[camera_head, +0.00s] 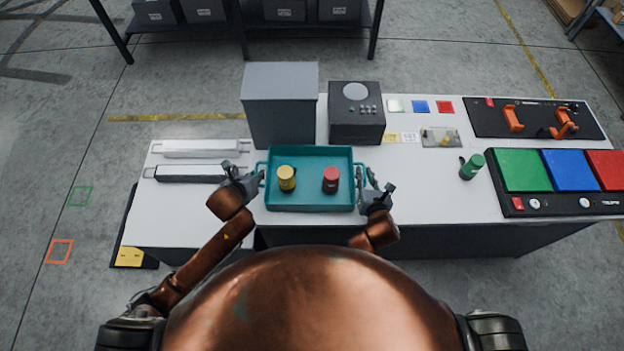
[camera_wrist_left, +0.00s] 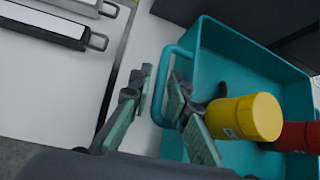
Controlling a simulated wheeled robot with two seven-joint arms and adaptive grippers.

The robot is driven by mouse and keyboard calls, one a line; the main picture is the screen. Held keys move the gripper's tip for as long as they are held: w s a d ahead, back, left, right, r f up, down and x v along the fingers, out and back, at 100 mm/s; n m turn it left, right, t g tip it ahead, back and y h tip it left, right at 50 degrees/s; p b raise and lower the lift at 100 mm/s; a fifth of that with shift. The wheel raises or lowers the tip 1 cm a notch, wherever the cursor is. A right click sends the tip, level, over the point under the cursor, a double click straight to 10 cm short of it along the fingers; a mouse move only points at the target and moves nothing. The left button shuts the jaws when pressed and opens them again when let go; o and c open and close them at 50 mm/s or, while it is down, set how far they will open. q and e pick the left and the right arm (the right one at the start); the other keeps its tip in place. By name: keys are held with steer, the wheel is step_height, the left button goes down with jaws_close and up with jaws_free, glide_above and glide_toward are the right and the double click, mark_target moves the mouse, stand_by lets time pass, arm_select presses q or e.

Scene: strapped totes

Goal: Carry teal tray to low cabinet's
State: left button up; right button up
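The teal tray (camera_head: 310,203) lies on the white worktop in the head view, with a yellow canister (camera_head: 286,178) and a red canister (camera_head: 331,180) in it. It also shows in the left wrist view (camera_wrist_left: 235,60). My left gripper (camera_head: 250,180) is at the tray's left handle; in the left wrist view its fingers (camera_wrist_left: 162,98) are apart, with the handle (camera_wrist_left: 159,85) between them. My right gripper (camera_head: 377,188) is at the tray's right handle with its fingers apart; its contact is unclear. A white-topped low unit (camera_head: 180,213), possibly the low cabinet, stands left of the worktop.
Two long handled bars, one white (camera_head: 200,148) and one dark-sided (camera_head: 190,173), lie on the left unit. A grey box (camera_head: 280,105) and a dark device (camera_head: 356,115) stand behind the tray. A green canister (camera_head: 472,167) and coloured panels (camera_head: 570,170) are to the right.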

arm_select(q)
steer(key=shift+c, duration=0.6)
arm_select(e)
steer(key=shift+c, duration=0.6)
arm_select(q)
jaws_close()
arm_select(e)
jaws_close()
arm_select(q)
steer(key=shift+w+r, duration=0.1)
steer(key=shift+r, duration=0.15)
arm_select(e)
steer(key=shift+r, duration=0.25)
